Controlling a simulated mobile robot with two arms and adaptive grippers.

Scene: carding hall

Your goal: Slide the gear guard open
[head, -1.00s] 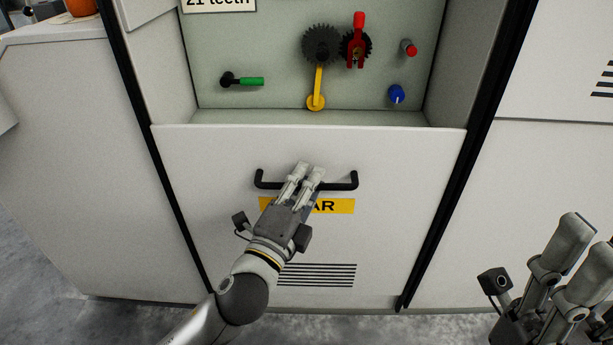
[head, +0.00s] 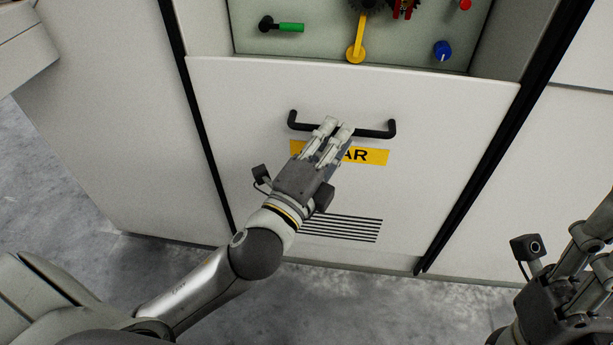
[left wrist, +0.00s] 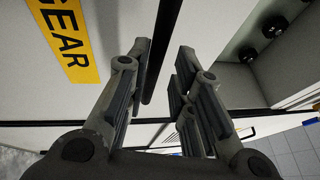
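The gear guard (head: 235,150) is a pale front panel with a yellow GEAR label (head: 372,156) and a black bar handle (head: 376,133). Its top edge lies below a recess (head: 330,40) where gears show, cut off at the top. My left gripper (head: 334,128) is at the middle of the handle, its fingers covering part of the bar and the label. In the left wrist view the handle (left wrist: 158,50) runs between the fingers, closer to the left ones, with a gap on the right. My right gripper (head: 590,255) is at the right edge, away from the guard and partly cut off.
The recess holds a yellow lever (head: 356,40), a green-handled lever (head: 290,27) and a blue knob (head: 442,50). Dark frame strips (head: 478,175) flank the guard. Grey floor (head: 300,310) lies in front of the cabinet.

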